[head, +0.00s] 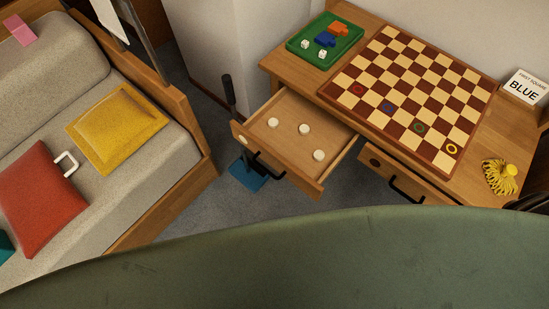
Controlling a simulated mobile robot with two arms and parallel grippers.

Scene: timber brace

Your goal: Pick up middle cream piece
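Three round cream pieces lie apart in the open left drawer (283,105) of the wooden desk. The middle cream piece (305,129) lies between one nearer the left (273,122) and one nearer the drawer's front right (319,155). All three are uncovered on the drawer floor. I cannot make out either of my grippers in the head view, and nothing is touching the pieces.
A checkerboard (412,98) with coloured rings and a green tray (293,45) with dice and blue and orange pieces are on the desk. The right drawer (412,179) protrudes slightly. A large green curved surface (300,260) fills the bottom. A sofa stands left.

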